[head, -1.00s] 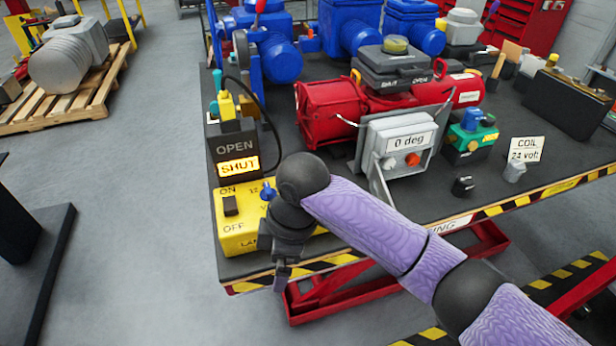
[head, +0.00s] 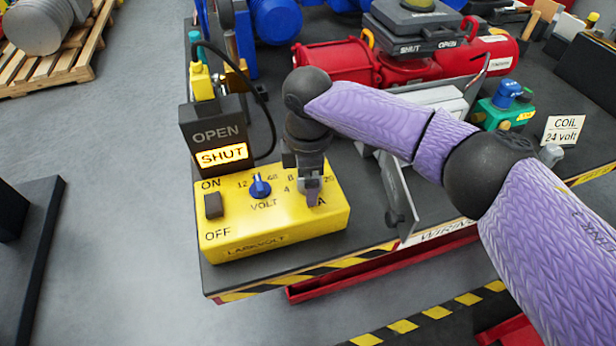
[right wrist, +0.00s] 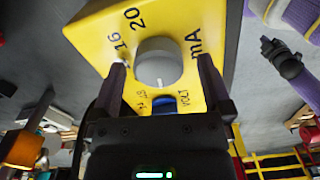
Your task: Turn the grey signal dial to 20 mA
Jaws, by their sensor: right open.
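The grey signal dial (right wrist: 157,62) is on the yellow box (head: 285,222), beside the blue volt knob (head: 260,187). In the right wrist view its white mark points toward the picture bottom, on the blue knob's side, away from the printed 20 and 16. My right gripper (head: 313,196) points down over the dial and hides most of it in the head view. In the right wrist view its open fingers (right wrist: 162,68) stand either side of the dial; whether they touch it I cannot tell. My left gripper (right wrist: 284,60) seems to show dark and small there, its jaws unclear.
An ON/OFF switch (head: 213,205) sits at the box's left. Behind it stands a dark indicator (head: 217,135) with SHUT lit. A grey-framed panel (head: 398,195) stands close to the right, beside my forearm. The striped table edge (head: 300,272) runs in front.

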